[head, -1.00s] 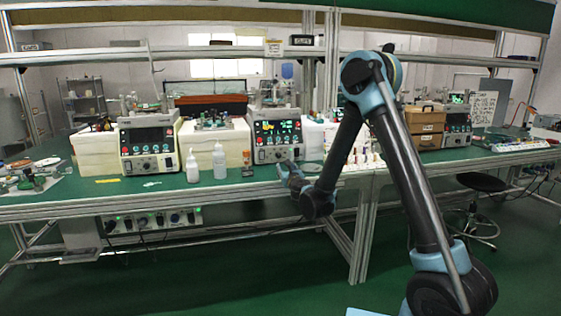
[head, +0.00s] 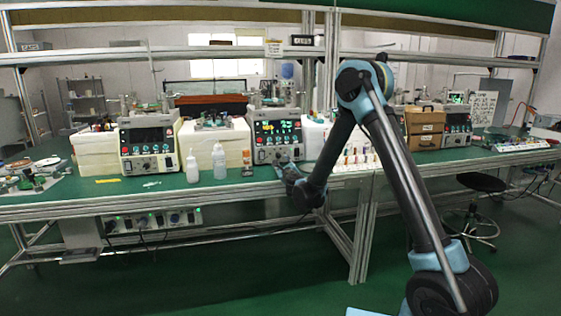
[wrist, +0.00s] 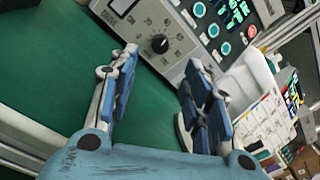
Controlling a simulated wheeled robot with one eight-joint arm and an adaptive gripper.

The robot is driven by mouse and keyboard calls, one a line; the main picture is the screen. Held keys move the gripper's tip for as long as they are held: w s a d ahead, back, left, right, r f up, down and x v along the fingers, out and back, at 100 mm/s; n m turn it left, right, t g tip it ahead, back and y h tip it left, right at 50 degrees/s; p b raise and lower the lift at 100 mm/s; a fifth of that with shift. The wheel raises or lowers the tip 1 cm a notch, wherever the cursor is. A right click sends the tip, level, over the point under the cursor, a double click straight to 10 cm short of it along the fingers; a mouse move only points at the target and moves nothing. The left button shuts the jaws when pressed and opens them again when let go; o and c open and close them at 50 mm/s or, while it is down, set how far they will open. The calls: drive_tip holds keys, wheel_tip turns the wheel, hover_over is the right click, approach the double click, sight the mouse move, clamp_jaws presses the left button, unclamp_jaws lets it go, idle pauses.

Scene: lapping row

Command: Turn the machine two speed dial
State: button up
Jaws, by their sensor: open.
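Machine two (head: 277,137) is a light grey box with a lit screen, standing on the green bench in the middle of the head view. Its front panel (wrist: 180,38) fills the upper middle of the wrist view, tilted. A black round dial (wrist: 160,44) with a pale pointer mark shows on that panel, beyond my fingertips and between them as seen. My gripper (wrist: 160,60) is open and empty, with blue and grey fingers apart. In the head view my gripper (head: 289,172) is small, just in front of the machine's lower panel; contact cannot be told.
Two white bottles (head: 206,167) stand on the bench left of the machine, with a small orange-topped bottle (head: 246,160) nearer to it. Another machine (head: 150,143) stands farther left. Papers and small items (wrist: 262,120) lie right of my gripper. The bench (wrist: 50,60) in front is clear.

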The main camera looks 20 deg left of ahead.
sight(279, 156)
drive_tip(key=x, duration=1)
clamp_jaws()
